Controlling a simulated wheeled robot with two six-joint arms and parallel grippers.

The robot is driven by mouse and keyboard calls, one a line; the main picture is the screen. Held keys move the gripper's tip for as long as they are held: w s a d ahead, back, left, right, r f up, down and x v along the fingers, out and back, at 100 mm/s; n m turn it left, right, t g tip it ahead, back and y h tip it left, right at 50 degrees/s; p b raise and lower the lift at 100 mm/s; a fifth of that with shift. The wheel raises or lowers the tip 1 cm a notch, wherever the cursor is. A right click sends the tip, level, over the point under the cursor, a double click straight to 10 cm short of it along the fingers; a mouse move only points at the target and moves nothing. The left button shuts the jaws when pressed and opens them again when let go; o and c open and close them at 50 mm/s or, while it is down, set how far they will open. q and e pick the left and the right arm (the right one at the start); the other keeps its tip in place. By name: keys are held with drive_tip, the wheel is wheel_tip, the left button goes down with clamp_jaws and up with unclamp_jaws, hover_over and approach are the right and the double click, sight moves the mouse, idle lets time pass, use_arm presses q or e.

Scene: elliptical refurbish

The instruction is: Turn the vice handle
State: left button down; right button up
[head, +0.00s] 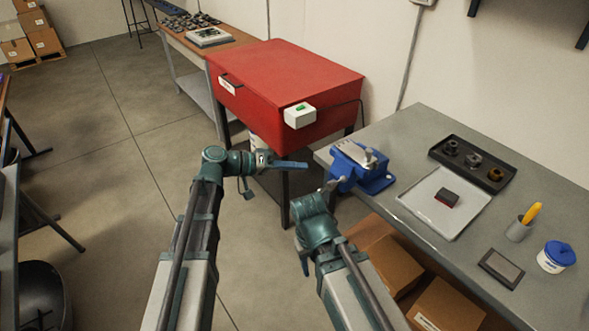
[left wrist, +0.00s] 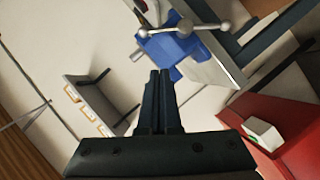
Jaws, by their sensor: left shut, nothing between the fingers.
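The blue vice (head: 362,168) stands on the left end of the grey workbench, with pale metal jaws on top. Its silver handle (head: 333,186) sticks out on the near left side. In the left wrist view the vice (left wrist: 175,48) is upper centre, and the handle (left wrist: 186,27) is a bar with round ball ends on a central hub. My left gripper (head: 303,165) is shut and empty, left of the vice and apart from it; its closed fingers (left wrist: 160,75) point toward the vice in the wrist view.
A red cabinet (head: 285,80) with a white switch box (head: 299,115) stands behind my left gripper. Cardboard boxes sit underneath.

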sight(338, 182)
use_arm(q)
drive_tip(key=d+f+b, duration=0.3)
drive_tip(key=d, duration=0.5)
drive_tip(key=shift+s+d+f, duration=0.2)
drive_tip(key=shift+d+f, duration=0.1)
drive_tip(key=shift+f, duration=0.1)
drive_tip(key=shift+s+d+f+m, duration=0.35)
drive_tip(key=shift+s+d, duration=0.1)
drive_tip(key=shift+s, duration=0.2)
drive_tip(key=shift+w, duration=0.15)
drive_tip(key=shift+r, duration=0.1)
